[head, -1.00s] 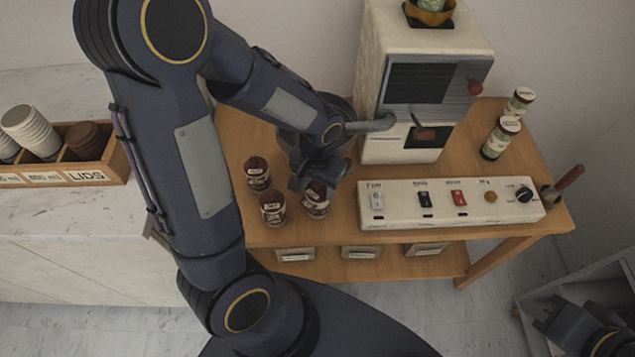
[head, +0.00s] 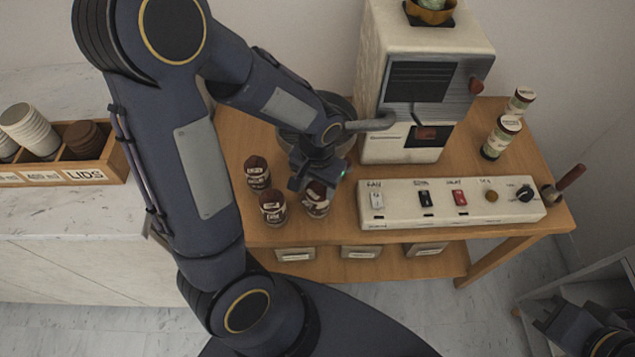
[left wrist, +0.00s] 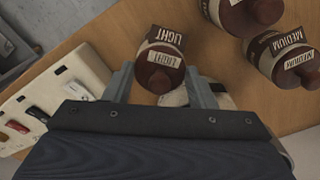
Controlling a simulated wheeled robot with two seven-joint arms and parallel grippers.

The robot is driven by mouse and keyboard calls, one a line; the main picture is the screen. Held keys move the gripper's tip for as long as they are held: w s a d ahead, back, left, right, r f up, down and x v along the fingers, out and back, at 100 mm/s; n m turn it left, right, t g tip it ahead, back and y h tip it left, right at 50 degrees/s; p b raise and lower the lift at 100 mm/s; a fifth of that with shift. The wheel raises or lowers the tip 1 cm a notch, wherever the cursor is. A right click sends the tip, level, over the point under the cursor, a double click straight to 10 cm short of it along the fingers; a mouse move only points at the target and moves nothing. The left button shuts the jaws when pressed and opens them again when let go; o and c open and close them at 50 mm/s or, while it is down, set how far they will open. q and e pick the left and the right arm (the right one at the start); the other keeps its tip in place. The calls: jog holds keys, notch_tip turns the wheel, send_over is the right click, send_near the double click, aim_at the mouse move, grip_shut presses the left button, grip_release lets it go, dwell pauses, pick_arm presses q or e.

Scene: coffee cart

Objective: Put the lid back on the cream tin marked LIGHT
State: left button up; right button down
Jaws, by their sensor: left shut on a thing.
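A switch panel (head: 450,203) is close on the right. A coffee machine (head: 385,145) and a dark round container (head: 342,103) stand behind.

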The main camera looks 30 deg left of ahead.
dwell(0.3)
pick_arm(q)
jog(key=o, duration=1.6)
jog(key=shift+r+p, duration=2.9)
jog(key=shift+r, duration=0.65)
jog(key=shift+c, duration=0.5)
grip_shut()
